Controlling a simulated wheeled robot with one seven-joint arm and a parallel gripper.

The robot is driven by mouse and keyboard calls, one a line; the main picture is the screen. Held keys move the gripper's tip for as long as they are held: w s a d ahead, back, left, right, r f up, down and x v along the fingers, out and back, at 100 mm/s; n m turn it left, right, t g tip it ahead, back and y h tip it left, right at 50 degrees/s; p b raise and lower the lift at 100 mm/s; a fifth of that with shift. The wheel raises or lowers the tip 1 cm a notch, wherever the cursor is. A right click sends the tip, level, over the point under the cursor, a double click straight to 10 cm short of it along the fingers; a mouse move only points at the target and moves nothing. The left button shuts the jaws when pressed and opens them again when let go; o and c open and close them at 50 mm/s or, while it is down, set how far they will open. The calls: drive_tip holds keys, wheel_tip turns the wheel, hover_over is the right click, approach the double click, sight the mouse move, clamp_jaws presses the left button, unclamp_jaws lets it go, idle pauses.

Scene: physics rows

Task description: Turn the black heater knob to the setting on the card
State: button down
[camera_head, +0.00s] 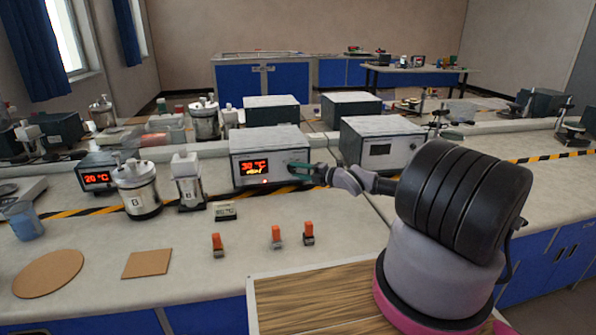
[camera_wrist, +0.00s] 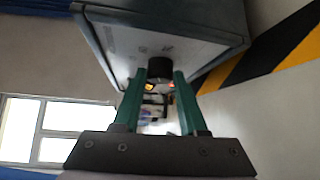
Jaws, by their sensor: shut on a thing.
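The heater box (camera_head: 268,143) stands on the bench in the middle of the head view, with a lit display (camera_head: 253,168) that reads about 38 °C. My gripper (camera_head: 297,170) reaches its front panel from the right. In the wrist view the black knob (camera_wrist: 160,68) sits between the tips of the two green fingers of my gripper (camera_wrist: 160,84), which is shut on it. In the head view the knob is hidden by the fingers. A small card (camera_head: 224,211) stands in front of the heater; its writing is too small to read for sure.
Left of the heater are a "20 °C" display box (camera_head: 97,177), a lidded vessel (camera_head: 138,190) marked B and a bottle (camera_head: 187,181). Orange-topped pieces (camera_head: 276,236) stand on the front bench. Another box (camera_head: 381,143) is to the right, near my arm.

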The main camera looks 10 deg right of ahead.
drive_tip(key=shift+s+a+f, duration=0.1)
drive_tip(key=shift+a, duration=0.15)
idle(0.3)
drive_tip(key=shift+c, duration=2.2)
unclamp_jaws()
drive_tip(key=shift+d, duration=0.1)
drive_tip(key=shift+d, duration=0.2)
drive_tip(key=f+v, duration=0.1)
drive_tip(key=v, duration=0.9)
drive_tip(key=shift+s+r, duration=0.3)
drive_tip(key=shift+r, duration=0.1)
drive_tip(key=shift+d, duration=0.1)
